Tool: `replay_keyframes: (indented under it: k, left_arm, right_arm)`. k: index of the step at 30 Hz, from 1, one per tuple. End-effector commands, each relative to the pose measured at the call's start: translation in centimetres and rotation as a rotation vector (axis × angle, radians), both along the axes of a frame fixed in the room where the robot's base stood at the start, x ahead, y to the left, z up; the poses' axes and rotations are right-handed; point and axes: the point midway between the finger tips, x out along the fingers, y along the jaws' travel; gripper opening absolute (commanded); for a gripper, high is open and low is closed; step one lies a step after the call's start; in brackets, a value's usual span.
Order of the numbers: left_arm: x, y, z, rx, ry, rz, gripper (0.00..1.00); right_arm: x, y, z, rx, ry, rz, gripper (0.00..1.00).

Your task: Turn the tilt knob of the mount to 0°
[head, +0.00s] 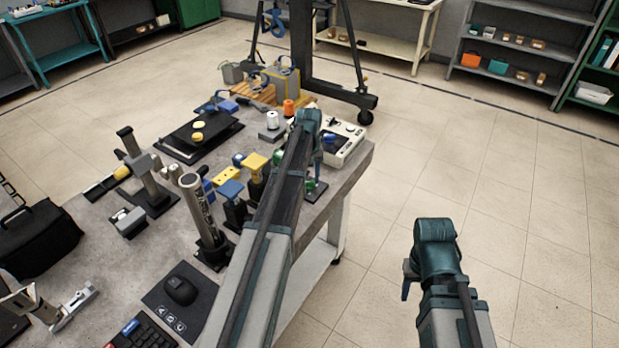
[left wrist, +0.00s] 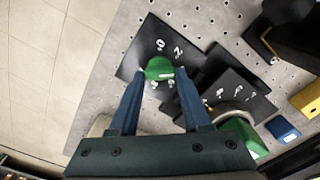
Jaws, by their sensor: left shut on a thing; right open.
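A green knob (left wrist: 159,68) sits on a black plate (left wrist: 133,62) with white marks in the left wrist view. My left gripper (left wrist: 157,76) has its two blue fingers on either side of this knob and is shut on it. In the head view my left gripper (head: 318,158) is at the right edge of the table, largely hidden by its own arm. A second green part (left wrist: 240,134) stands on another marked black plate to the right. My right gripper (head: 407,279) is open and empty, over the floor right of the table.
On the grey table (head: 105,255), a yellow-topped block (head: 256,162), a blue-topped block (head: 231,189) and a metal cylinder (head: 202,215) stand left of my left arm. A cream instrument box (head: 345,143) stands behind the gripper. The floor on the right is clear.

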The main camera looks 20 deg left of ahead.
Motion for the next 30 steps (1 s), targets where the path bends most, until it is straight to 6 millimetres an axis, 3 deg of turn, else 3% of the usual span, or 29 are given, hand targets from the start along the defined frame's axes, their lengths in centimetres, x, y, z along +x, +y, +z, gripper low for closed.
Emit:
replay_keyframes:
  k: [30]
  left_arm:
    - [-0.3, 0.19, 0.0, 0.0, 0.0, 0.964, 0.0]
  right_arm:
    - [0.0, 0.0, 0.0, 0.0, 0.0, 0.0, 0.5]
